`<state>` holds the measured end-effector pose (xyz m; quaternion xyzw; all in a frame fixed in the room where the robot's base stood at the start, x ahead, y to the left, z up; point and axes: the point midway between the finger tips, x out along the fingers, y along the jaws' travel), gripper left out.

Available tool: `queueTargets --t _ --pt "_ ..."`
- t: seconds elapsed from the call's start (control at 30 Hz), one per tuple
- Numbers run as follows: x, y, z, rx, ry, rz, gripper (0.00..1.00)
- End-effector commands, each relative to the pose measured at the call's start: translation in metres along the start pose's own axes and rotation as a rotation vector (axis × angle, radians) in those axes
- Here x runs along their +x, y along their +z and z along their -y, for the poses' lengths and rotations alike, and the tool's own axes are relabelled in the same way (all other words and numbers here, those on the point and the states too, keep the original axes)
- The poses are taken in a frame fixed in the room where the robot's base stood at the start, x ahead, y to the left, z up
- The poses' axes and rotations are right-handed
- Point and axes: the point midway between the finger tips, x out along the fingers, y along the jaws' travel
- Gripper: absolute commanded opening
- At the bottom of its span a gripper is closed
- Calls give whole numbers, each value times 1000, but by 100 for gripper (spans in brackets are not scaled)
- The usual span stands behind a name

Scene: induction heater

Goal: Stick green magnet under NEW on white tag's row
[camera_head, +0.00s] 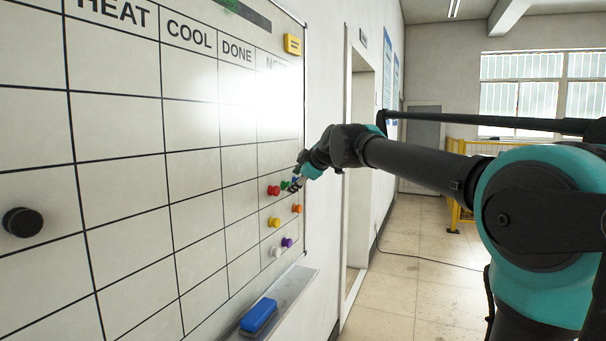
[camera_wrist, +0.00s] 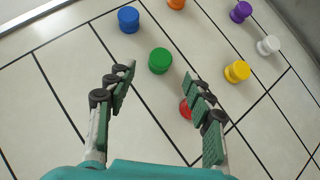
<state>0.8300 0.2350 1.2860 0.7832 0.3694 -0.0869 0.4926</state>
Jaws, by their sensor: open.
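The green magnet (camera_wrist: 160,61) sits on the whiteboard (camera_head: 120,190), in the board's right-hand column. In the wrist view it lies just beyond and between the fingertips of my gripper (camera_wrist: 160,80), which is open and empty. In the head view my gripper (camera_head: 299,178) is at the board's right edge, and only a sliver of the green magnet (camera_head: 285,185) shows beside it. Column headings HEAT, COOL and DONE are readable; the last heading (camera_head: 278,64) is washed out by glare. No NEW heading and no white tag are in view.
Red (camera_head: 273,190), yellow (camera_head: 274,224), orange (camera_head: 297,208), purple (camera_head: 287,242) and white (camera_head: 276,252) magnets are near the green one; a blue one (camera_wrist: 128,19) is close by. A black knob (camera_head: 22,222) sits at left. A blue eraser (camera_head: 259,315) lies on the tray.

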Motion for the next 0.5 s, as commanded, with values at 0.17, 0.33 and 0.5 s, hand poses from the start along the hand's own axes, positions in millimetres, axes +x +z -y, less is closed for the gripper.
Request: queueTargets --t 0.17,0.33,0.5 --pt "29 0 0 0 0 0 52" --pt "46 0 0 -1 0 0 52" --pt "51 0 0 0 0 0 52"
